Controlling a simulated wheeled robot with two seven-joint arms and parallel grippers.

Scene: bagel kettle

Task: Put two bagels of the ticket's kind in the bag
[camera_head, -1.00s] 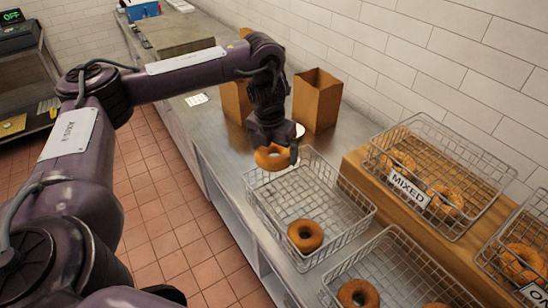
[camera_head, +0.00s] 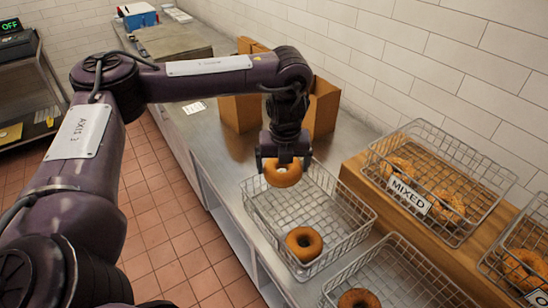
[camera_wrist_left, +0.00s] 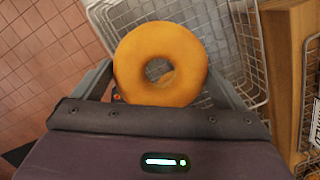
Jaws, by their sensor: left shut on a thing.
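My left gripper (camera_head: 283,163) is shut on a plain golden-brown bagel (camera_head: 283,175). It holds the bagel above the far left part of a wire basket (camera_head: 333,255). The held bagel (camera_wrist_left: 160,63) also shows large between the fingers in the left wrist view. A second bagel (camera_head: 304,243) lies in that basket at its near end. Brown paper bags (camera_head: 323,108) stand open on the counter behind my gripper, partly hidden by my arm. A small white paper (camera_head: 194,107), perhaps the ticket, lies on the counter; its writing is too small to read. My right gripper does not show.
A wire basket labelled MIXED (camera_head: 410,194) holds bagels on a wooden riser (camera_head: 352,171) at the right. Another wire basket (camera_head: 395,252) in front holds a darker bagel (camera_head: 359,299).

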